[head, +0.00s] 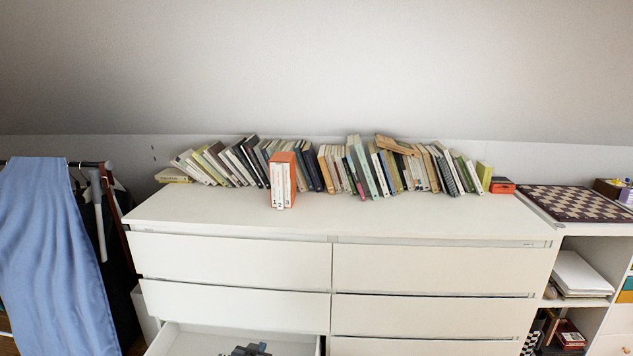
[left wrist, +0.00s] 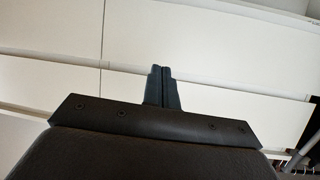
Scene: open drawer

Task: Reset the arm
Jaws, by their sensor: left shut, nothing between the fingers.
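A white dresser (head: 230,215) fills the middle of the head view. Its lower left drawer (head: 195,338) is pulled open. The tip of my left gripper (head: 250,349) shows as a dark shape at the bottom edge of the head view, over the open drawer. In the left wrist view my left gripper (left wrist: 162,72) has its two fingers together and nothing between them. White drawer fronts (left wrist: 215,40) lie beyond the fingertips there. The rest of the left arm is cut off in the head view. My right gripper is in neither view.
A long row of books (head: 385,170) stands along the back of the dresser top, with a clear strip in front. A clothes rack with a blue cloth (head: 50,250) is at the left. A shelf with a chessboard (head: 575,203) on top is at the right.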

